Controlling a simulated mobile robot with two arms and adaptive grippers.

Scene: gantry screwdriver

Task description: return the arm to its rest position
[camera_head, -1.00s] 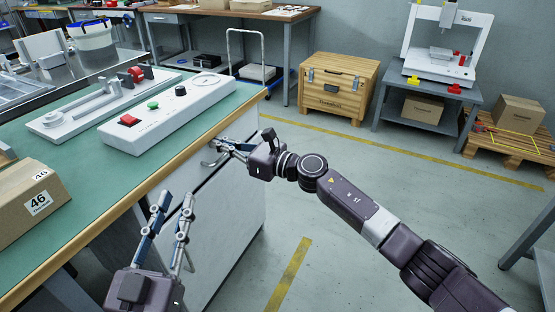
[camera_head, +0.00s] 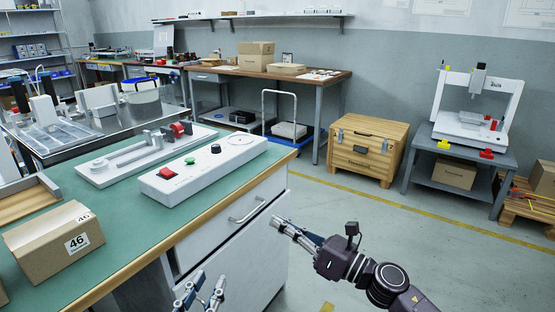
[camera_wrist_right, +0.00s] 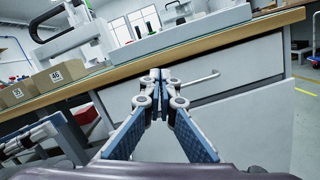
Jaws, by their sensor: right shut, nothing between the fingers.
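My right gripper (camera_head: 281,226) is shut and empty. In the head view it is in front of the workbench cabinet, just right of and below the drawer handle (camera_head: 247,209), apart from it. In the right wrist view the closed fingertips (camera_wrist_right: 160,76) point at the grey drawer front, and the handle (camera_wrist_right: 203,78) shows to their right. My left gripper (camera_head: 207,284) is at the bottom edge of the head view, its two fingers spread apart with nothing seen between them; its base is cut off.
The green workbench (camera_head: 137,215) holds a cardboard box marked 46 (camera_head: 57,241) and a white control box (camera_head: 204,169). A wooden crate (camera_head: 367,149) and a grey stand with a white gantry machine (camera_head: 470,120) stand behind. The floor to the right is largely clear.

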